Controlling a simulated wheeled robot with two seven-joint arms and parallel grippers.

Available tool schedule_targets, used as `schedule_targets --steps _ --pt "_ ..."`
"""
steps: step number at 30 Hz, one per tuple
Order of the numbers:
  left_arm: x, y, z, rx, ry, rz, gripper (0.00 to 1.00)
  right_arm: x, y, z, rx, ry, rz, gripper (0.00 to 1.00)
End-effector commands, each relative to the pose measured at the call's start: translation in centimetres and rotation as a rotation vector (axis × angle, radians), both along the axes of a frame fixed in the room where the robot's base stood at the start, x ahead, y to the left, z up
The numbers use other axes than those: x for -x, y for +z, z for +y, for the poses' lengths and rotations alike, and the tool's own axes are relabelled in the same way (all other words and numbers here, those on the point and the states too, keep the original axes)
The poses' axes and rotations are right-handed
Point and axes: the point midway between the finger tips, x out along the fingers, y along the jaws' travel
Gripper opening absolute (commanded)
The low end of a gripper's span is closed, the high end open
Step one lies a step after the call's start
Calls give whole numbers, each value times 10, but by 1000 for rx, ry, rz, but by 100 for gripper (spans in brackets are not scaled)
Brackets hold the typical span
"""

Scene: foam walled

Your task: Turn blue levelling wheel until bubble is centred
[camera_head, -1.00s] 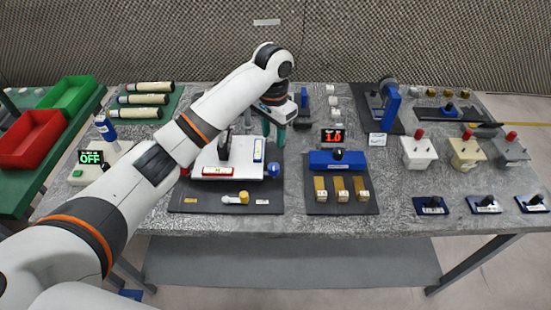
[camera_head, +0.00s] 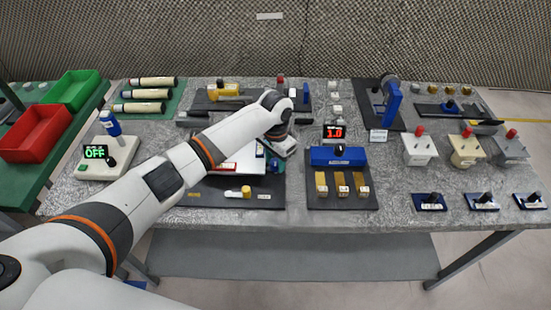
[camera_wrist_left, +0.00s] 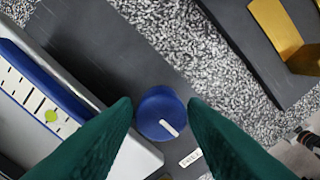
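The blue levelling wheel (camera_wrist_left: 160,113), with a white pointer mark, lies between the two green fingertips of my left gripper (camera_wrist_left: 160,104) in the left wrist view. The fingers are apart, with a small gap seen on each side of the wheel; their height relative to it is hard to tell. A blue-framed level vial (camera_wrist_left: 32,92) with a green bubble (camera_wrist_left: 51,116) shows at the left, cut by the frame edge. The bubble sits toward the visible lower-right end. In the head view, my left gripper (camera_head: 277,157) is over the white plate's (camera_head: 246,160) right side. My right gripper is out of view.
A black board (camera_head: 215,196) carries the plate and a yellow-capped part (camera_head: 246,191). To the right stands a blue block (camera_head: 338,157) with a red display (camera_head: 334,132) and brass parts (camera_head: 341,186). A control box reading OFF (camera_head: 95,152) stands left.

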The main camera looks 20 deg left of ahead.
Motion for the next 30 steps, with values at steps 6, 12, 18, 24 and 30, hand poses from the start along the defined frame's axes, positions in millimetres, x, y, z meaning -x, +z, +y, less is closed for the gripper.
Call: schedule_targets --steps 6,12,18,24,30 --pt "0 0 0 0 0 0 23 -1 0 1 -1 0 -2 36" --pt "0 1 0 0 -2 0 7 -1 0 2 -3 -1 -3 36" --pt "0 2 0 0 -35 0 7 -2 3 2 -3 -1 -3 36" --pt "0 3 -1 1 -138 2 7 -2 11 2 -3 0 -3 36" --pt "0 4 -1 2 -308 1 7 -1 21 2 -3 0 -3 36"
